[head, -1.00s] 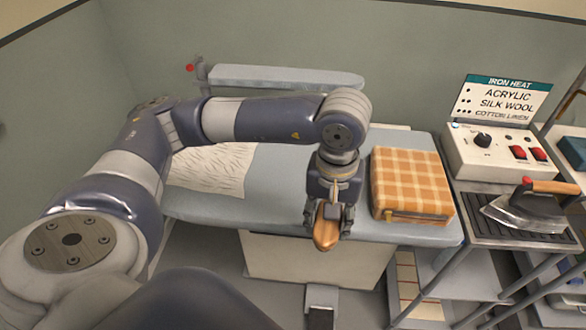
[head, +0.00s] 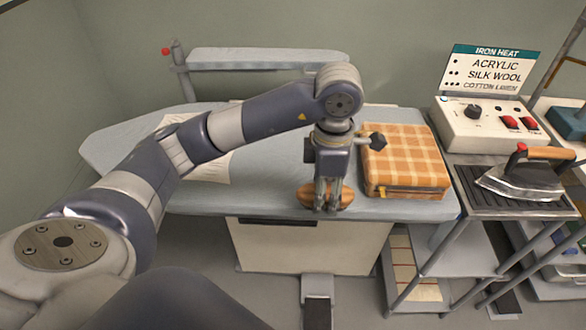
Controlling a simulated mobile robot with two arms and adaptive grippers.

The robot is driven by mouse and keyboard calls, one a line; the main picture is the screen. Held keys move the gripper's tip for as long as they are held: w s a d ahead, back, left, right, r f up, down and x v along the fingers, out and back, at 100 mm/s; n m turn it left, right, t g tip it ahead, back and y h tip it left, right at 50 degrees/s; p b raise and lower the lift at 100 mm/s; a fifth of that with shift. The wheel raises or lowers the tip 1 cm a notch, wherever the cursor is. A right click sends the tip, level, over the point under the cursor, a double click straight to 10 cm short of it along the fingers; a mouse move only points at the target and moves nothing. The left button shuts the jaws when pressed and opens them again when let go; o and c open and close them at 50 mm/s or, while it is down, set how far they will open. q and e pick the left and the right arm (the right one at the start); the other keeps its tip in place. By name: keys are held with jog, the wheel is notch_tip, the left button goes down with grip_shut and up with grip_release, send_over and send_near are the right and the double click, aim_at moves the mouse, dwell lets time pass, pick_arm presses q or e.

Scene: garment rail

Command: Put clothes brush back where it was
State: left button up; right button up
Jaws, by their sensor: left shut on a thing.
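The clothes brush (head: 308,196) has a brown wooden body that shows on both sides of my left gripper's fingers. My left gripper (head: 326,203) points down and is shut on the brush, at the front edge of the ironing board (head: 270,196). The brush lies crosswise, left to right, just left of the folded checked cloth. The fingers hide its middle, and I cannot tell whether it touches the board. My right gripper is not in view.
An orange checked folded cloth (head: 405,158) lies on the board close to the right of my left gripper. A white patterned cloth (head: 205,160) lies at left. An iron (head: 530,176) rests on a rack beside the control box (head: 490,124).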

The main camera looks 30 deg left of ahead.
pick_arm(q)
jog(key=p, duration=0.4)
send_over(293, 171)
jog(key=shift+s+d+f, duration=0.1)
jog(key=shift+f, duration=0.55)
notch_tip(293, 171, down, 3)
jog(key=shift+r+p, duration=0.15)
jog(key=shift+p, duration=0.6)
jog(key=shift+f, duration=0.35)
jog(key=shift+a+f, duration=0.1)
jog(key=shift+a, duration=0.1)
jog(key=shift+f, duration=0.2)
jog(key=o, duration=0.9)
jog(key=shift+o, duration=0.6)
